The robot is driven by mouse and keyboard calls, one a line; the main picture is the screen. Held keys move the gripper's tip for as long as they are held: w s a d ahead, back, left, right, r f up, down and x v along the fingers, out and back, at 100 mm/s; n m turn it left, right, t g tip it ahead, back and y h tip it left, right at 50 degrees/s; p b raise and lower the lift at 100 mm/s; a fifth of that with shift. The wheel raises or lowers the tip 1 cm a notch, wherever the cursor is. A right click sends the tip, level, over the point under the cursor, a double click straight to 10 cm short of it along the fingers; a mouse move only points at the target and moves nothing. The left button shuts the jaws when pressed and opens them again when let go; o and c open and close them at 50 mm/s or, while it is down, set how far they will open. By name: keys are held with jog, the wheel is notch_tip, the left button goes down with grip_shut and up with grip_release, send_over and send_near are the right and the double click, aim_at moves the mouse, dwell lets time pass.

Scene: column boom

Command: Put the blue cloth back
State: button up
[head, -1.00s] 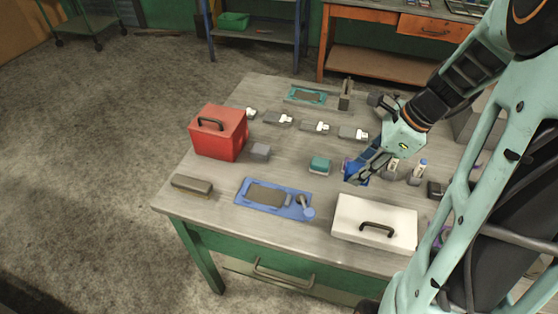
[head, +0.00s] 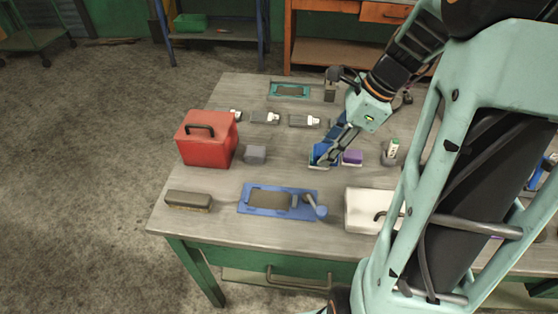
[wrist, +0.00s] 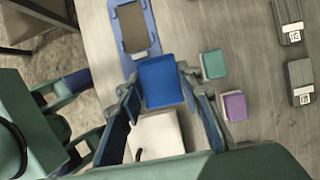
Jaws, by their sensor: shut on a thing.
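My gripper (head: 325,163) is shut on the blue cloth (head: 320,152), a folded block that looks held above the table. In the wrist view the blue cloth (wrist: 161,82) sits between my fingertips. A teal folded block (wrist: 213,64) and a purple one (wrist: 232,105) lie to its right there. In the head view the purple block (head: 352,157) is just right of my gripper, and the teal block is mostly hidden behind the gripper and cloth.
A blue tray (head: 247,205) with a grey-brown inset lies near the front edge, beside a brush (head: 189,201). A red box (head: 207,145) stands at left. A white box (head: 362,213) is partly hidden by my arm. Several grey blocks with white tags stand behind.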

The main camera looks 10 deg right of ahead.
jog(key=w+a+f, duration=0.4)
jog(key=w, duration=0.4)
send_near(282, 161)
jog(key=shift+w+a+f, duration=0.1)
jog(key=shift+a+f, duration=0.55)
jog(key=shift+a, duration=0.2)
jog(key=shift+w+f, duration=0.1)
jog(key=shift+f, duration=0.1)
jog(key=shift+w+a+f, duration=0.1)
jog(key=shift+f, duration=0.8)
jog(key=shift+w+a+f, duration=0.1)
jog(key=shift+w+f, duration=0.05)
jog(key=shift+f, duration=0.75)
jog(key=shift+f, duration=0.2)
jog(key=o, duration=1.1)
